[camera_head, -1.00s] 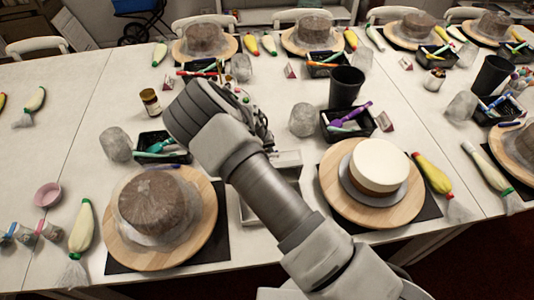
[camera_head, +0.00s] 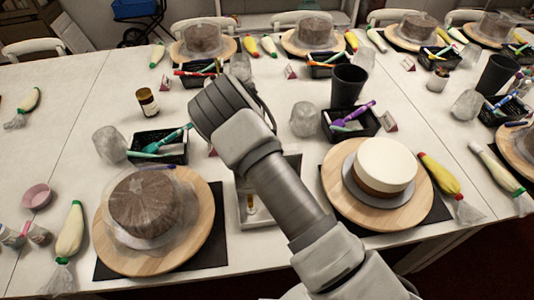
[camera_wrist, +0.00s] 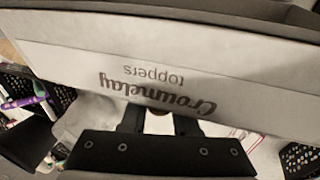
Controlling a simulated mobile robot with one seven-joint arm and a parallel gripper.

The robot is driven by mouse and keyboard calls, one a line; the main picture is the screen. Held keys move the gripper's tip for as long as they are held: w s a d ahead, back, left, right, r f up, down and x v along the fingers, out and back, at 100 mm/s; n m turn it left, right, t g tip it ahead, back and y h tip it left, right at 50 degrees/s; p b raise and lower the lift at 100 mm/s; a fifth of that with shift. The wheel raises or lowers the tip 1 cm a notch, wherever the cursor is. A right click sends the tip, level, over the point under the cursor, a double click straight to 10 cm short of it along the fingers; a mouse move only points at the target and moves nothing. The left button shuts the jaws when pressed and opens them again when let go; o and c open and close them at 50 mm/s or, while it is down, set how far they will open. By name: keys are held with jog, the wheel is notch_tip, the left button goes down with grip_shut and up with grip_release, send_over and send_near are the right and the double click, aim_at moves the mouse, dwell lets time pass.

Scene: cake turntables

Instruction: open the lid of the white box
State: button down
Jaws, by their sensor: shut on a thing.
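The white box (camera_head: 262,221) stands on the table between the two cake boards, partly hidden by my arm. Part of its inside shows in the head view, with a small gold-coloured thing (camera_head: 250,207) in it. In the wrist view a pale panel, seemingly the lid (camera_wrist: 215,75), fills the upper part and bears upside-down "Crownelay toppers" lettering. My gripper (camera_wrist: 158,122) is at the panel's lower edge, its two fingers around a small thing there, seemingly part of the lid. In the head view my wrist hides the fingers and most of the lid.
A wrapped brown cake (camera_head: 146,205) on a round board is left of the box. A white-topped cake (camera_head: 385,160) is on the right. Black trays of tools (camera_head: 158,147), a black cup (camera_head: 347,86) and a small jar (camera_head: 147,101) stand behind. The far left table is mostly clear.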

jog(key=shift+s+f, duration=0.5)
jog(key=c, duration=1)
grip_release()
jog(key=o, duration=0.3)
jog(key=shift+w+r, duration=0.15)
jog(key=shift+o, duration=0.2)
jog(key=shift+w+r, duration=0.1)
jog(key=shift+a+r, duration=0.1)
jog(key=v, duration=1.7)
jog(key=shift+b, duration=0.4)
jog(key=shift+a, duration=0.15)
